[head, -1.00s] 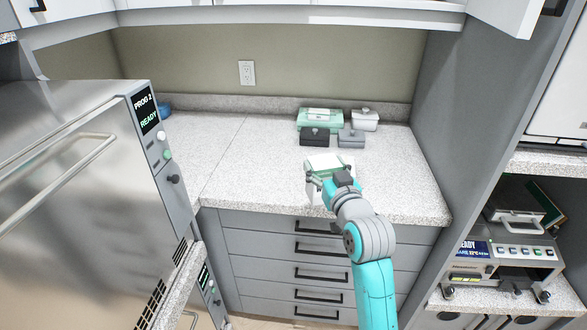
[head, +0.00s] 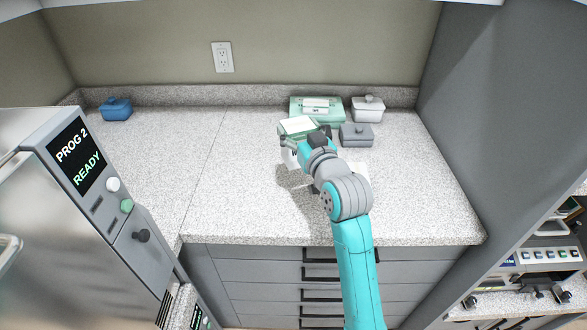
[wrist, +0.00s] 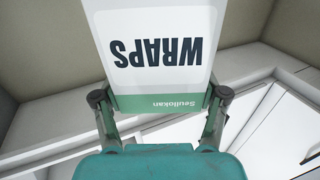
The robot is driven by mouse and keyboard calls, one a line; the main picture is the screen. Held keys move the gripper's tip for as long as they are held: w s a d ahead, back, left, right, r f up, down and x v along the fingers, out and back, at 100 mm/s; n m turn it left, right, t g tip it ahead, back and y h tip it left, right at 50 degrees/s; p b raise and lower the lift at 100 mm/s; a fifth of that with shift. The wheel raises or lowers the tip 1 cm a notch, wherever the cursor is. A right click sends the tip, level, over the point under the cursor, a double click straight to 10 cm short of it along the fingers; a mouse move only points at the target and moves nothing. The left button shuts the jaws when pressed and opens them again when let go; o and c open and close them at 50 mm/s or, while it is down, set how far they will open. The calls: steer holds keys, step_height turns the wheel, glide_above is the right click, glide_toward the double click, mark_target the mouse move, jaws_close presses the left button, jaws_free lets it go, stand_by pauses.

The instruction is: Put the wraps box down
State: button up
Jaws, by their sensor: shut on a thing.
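The wraps box (head: 298,126), white on top with green edges, is held in my gripper (head: 303,146) over the back part of the speckled counter (head: 240,190). In the wrist view the wraps box (wrist: 152,25) shows its WRAPS label upside down, with one finger on each side of its near end. My gripper (wrist: 158,100) is shut on it. A shadow lies on the counter below the arm, so the box seems to be above the surface; the exact gap cannot be told.
A green box (head: 332,117), a white lidded box (head: 368,109) and a grey lidded box (head: 357,136) stand close by at the back right. A blue lidded box (head: 116,108) stands far left. The counter's middle and left are clear. A steel autoclave (head: 40,220) stands front left.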

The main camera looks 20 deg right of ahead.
steer(key=shift+f, duration=4.3)
steer(key=shift+s+f, duration=0.1)
steer(key=shift+f, duration=0.25)
steer(key=shift+f, duration=0.45)
steer(key=o, duration=1.4)
steer(key=shift+f, duration=0.15)
steer(key=shift+r, duration=0.5)
steer(key=s, duration=0.8)
steer(key=s+d, duration=0.1)
steer(key=s, duration=0.3)
steer(key=shift+r, duration=0.4)
